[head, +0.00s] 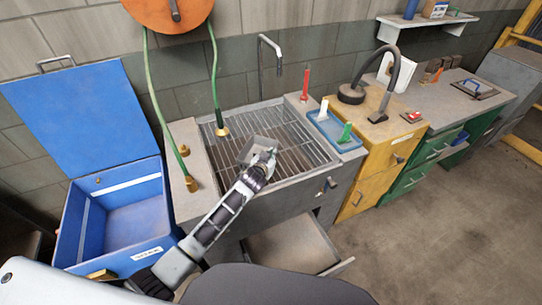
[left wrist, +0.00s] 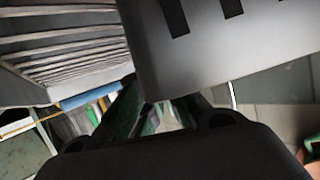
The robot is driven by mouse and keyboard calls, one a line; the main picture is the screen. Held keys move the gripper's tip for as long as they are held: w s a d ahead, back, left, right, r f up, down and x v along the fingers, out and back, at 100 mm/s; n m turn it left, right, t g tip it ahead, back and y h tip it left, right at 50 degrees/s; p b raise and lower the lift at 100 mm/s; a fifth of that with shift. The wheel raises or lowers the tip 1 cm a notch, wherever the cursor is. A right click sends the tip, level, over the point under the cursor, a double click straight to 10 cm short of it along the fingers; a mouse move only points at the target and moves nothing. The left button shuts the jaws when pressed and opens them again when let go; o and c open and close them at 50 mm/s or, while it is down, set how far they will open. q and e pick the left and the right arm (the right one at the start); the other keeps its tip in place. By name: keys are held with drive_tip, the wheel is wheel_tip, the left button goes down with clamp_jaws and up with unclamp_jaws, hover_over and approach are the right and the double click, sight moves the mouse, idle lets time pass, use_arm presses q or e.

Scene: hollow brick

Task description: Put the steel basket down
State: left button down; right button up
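The steel basket (head: 256,147), a small grey box with slotted sides, is over the barred grate of the sink (head: 290,150) in the head view. My left gripper (head: 266,160) is at its near right side and appears shut on its wall. In the left wrist view the basket (left wrist: 230,45) fills the upper right, in front of the dark gripper (left wrist: 175,115); the fingertips are mostly hidden. The basket looks tilted, and I cannot tell whether it touches the grate bars. My right gripper is not in view.
A blue open-lidded bin (head: 122,215) stands left of the sink. Green hoses with brass nozzles (head: 222,131) hang at the sink's left. A blue tray (head: 335,130) with brushes lies to the right. An open drawer (head: 292,243) juts out below. The grate's right part is clear.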

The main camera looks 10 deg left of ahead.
use_arm(q)
drive_tip(key=c, duration=2.1)
unclamp_jaws()
drive_tip(key=shift+f, duration=0.1)
drive_tip(key=o, duration=0.5)
drive_tip(key=shift+c, duration=0.2)
drive_tip(key=shift+s+r, duration=0.1)
drive_tip(key=shift+r, duration=0.1)
drive_tip(key=v, duration=1.1)
drive_tip(key=shift+s+r+b, duration=0.15)
drive_tip(key=shift+s+b, duration=0.15)
drive_tip(key=shift+s, duration=0.05)
